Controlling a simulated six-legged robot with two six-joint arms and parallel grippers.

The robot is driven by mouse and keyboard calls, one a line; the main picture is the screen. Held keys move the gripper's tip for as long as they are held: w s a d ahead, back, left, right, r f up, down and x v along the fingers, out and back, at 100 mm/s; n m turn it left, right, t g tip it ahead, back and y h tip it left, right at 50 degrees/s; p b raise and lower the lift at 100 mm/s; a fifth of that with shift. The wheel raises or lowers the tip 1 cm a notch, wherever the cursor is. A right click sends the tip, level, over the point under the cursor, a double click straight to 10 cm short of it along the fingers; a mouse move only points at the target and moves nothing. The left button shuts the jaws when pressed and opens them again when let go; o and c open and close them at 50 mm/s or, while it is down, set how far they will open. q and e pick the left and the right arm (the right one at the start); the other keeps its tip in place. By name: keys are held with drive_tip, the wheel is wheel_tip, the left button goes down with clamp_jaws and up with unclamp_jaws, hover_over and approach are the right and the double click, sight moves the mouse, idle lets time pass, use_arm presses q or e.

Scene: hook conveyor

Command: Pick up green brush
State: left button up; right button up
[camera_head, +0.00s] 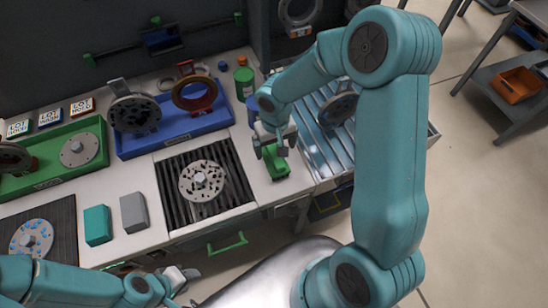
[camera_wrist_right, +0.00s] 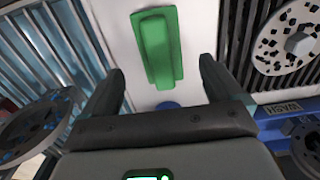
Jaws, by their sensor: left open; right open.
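The green brush (camera_head: 278,167) lies on the white worktop, to the right of the black grate with a metal disc. In the right wrist view the green brush (camera_wrist_right: 160,48) lies ahead of the fingers, roughly between their lines. My right gripper (camera_head: 272,145) is just above the brush, pointing down. In the right wrist view my right gripper (camera_wrist_right: 158,85) is open with nothing between its fingers. It partly hides the brush in the head view. My left gripper (camera_head: 184,283) is low at the bottom left, in front of the worktop, open and away from the brush.
A disc on a black grate (camera_head: 202,181) sits left of the brush. A ribbed metal conveyor (camera_head: 318,130) is to its right. A blue tray (camera_head: 175,133) with round parts and a green can (camera_head: 244,80) stand behind. Teal (camera_head: 97,225) and grey (camera_head: 134,212) blocks stand left.

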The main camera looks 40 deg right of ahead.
sight(275, 153)
drive_tip(key=shift+s+f, duration=0.15)
drive_tip(key=shift+s, duration=0.1)
drive_tip(key=shift+s+a+f, duration=0.1)
drive_tip(key=shift+s+f, duration=0.05)
drive_tip(key=shift+f, duration=0.1)
drive_tip(key=f, duration=0.2)
drive_tip(key=w+f+p, duration=0.1)
drive_tip(key=f, duration=0.1)
drive_tip(key=shift+f, duration=0.45)
drive_tip(key=shift+s+r, duration=0.15)
drive_tip(key=shift+s, duration=0.1)
drive_tip(key=shift+w, duration=0.25)
drive_tip(key=c, duration=1.2)
use_arm(q)
drive_tip(key=shift+s+r, duration=0.4)
drive_tip(key=shift+r, duration=0.35)
use_arm(e)
drive_tip(key=shift+s, duration=0.15)
